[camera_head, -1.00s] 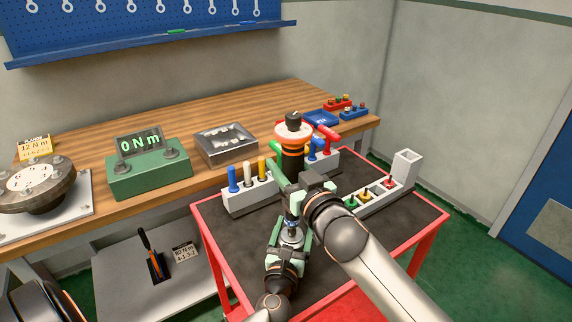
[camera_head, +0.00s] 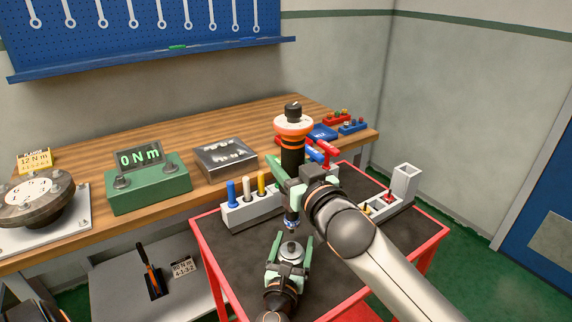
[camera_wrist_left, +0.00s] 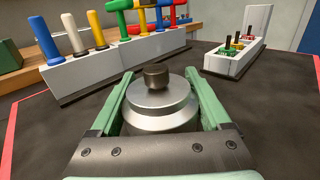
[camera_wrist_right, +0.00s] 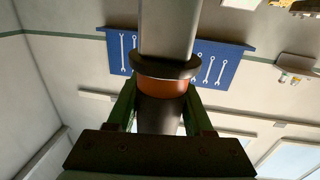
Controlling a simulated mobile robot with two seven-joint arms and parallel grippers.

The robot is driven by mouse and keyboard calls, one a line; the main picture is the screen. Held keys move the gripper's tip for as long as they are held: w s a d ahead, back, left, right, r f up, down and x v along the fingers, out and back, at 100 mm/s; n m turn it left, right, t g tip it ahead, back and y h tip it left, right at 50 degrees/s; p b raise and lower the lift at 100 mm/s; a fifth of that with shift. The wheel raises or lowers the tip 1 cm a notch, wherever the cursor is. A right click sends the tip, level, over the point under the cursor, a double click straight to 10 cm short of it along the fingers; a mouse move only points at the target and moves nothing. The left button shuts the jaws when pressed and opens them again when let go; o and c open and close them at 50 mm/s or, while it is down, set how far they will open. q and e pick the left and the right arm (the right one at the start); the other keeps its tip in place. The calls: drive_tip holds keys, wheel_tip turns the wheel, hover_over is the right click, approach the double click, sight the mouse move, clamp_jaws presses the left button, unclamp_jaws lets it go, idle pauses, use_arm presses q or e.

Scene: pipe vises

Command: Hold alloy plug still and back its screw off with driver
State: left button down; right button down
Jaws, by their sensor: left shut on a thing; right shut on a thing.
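The alloy plug (camera_head: 291,255) is a round silver piece with a dark screw head on top. My left gripper (camera_head: 290,243) is shut on it low over the cart; the left wrist view shows the plug (camera_wrist_left: 160,107) upright between the green fingers, with the dark screw (camera_wrist_left: 156,77) standing on it. My right gripper (camera_head: 289,178) is shut on the driver (camera_head: 293,155), a black upright tool with an orange and pale collar. The driver's bluish tip is just above the screw and apart from it. The right wrist view shows the driver (camera_wrist_right: 163,90) between the fingers.
The red-edged cart (camera_head: 216,276) has a dark top. A pale rack (camera_head: 250,212) with coloured handles stands behind the grippers. A pale parts holder (camera_head: 405,185) is at right. On the wooden bench, a green readout box (camera_head: 150,190) shows 0 Nm.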

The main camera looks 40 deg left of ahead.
use_arm(q)
unclamp_jaws()
drive_tip(key=v, duration=1.2)
drive_tip(key=shift+d+f, duration=0.1)
